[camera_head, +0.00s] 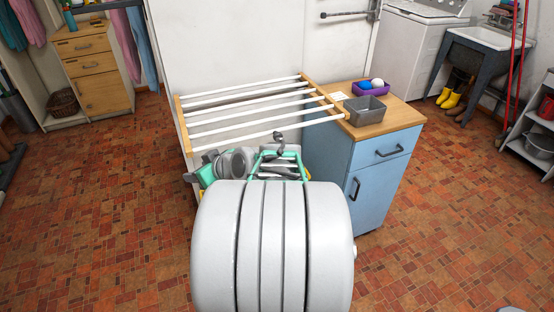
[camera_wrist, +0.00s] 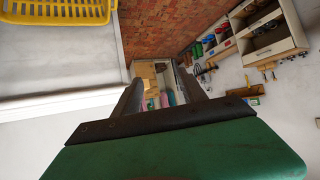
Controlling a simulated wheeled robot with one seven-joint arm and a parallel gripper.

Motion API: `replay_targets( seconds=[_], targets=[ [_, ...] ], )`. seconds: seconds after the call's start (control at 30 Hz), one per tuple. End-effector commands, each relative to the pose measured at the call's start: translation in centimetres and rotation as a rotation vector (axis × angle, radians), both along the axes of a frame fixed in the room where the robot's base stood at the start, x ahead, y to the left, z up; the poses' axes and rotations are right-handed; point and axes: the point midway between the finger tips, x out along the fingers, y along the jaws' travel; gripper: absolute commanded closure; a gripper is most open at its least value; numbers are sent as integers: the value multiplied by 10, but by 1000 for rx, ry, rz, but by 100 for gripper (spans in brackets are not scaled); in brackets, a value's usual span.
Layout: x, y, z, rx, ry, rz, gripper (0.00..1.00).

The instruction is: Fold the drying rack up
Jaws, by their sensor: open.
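The drying rack (camera_head: 262,107) has white bars between two wooden side rails. In the head view it stands out from the white wall panel, roughly level, with its bars spread open. Its right rail (camera_head: 322,95) lies close beside the blue cabinet. My green and grey arm is in front of and below the rack's near bar. In the wrist view my gripper (camera_wrist: 157,78) is open, its two dark fingers apart with nothing between them. The rack does not show in the wrist view. The fingers are hard to make out in the head view.
The blue cabinet (camera_head: 365,167) carries a grey bin (camera_head: 366,110) and a purple tray (camera_head: 371,88) near the rack's right end. A yellow basket (camera_wrist: 57,10) shows in the wrist view. Red tiled floor (camera_head: 110,215) is free at left. A sink (camera_head: 485,49) stands at back right.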

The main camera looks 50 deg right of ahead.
Motion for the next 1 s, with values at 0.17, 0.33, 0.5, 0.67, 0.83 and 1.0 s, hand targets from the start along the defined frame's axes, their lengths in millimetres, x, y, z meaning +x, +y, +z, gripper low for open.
replay_targets(
  seconds=[0.17,0.33,0.5,0.67,0.83,1.0],
  targets=[
    [-59,-147,-38,-69,-354,-281,51],
    [-125,-216,-30,-155,-539,-476,51],
    [-126,-231,-21,-173,-571,-506,51],
    [-98,-246,-20,-172,-568,-502,51],
    [-75,-260,-21,-170,-568,-504,51],
    [-69,-265,-23,-172,-567,-507,51]
  ],
)
